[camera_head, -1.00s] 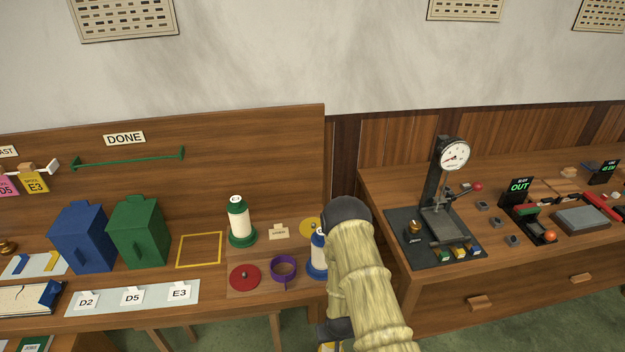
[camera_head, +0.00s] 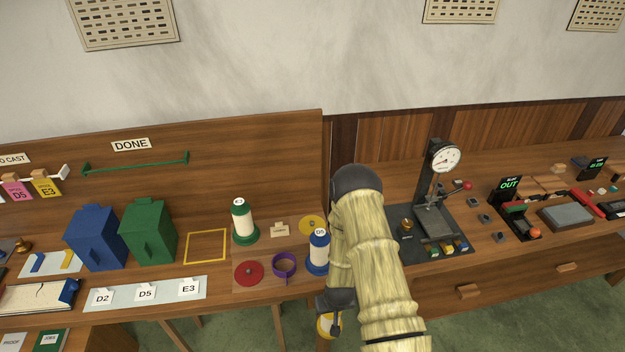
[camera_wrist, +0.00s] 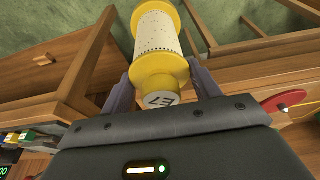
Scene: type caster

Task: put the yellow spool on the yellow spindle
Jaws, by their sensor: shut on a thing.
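The yellow spool (camera_wrist: 158,45) has yellow flanges, a white dotted middle and a cap marked E7. My gripper (camera_wrist: 160,85) is shut on it, with one finger on each side near the capped end. In the head view the spool (camera_head: 325,325) shows low beside my arm, below the bench's front edge, partly hidden by my gripper (camera_head: 335,300). The yellow spindle base (camera_head: 312,224) is a yellow disc on the bench, behind the blue spool, and appears empty. Its pin is too small to make out clearly.
A blue spool (camera_head: 318,252) stands just in front of the yellow disc. A green spool (camera_head: 243,222), a red disc (camera_head: 249,273) and a purple ring (camera_head: 284,265) are nearby. A dial gauge stand (camera_head: 437,205) is on the right bench. A gap separates the benches.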

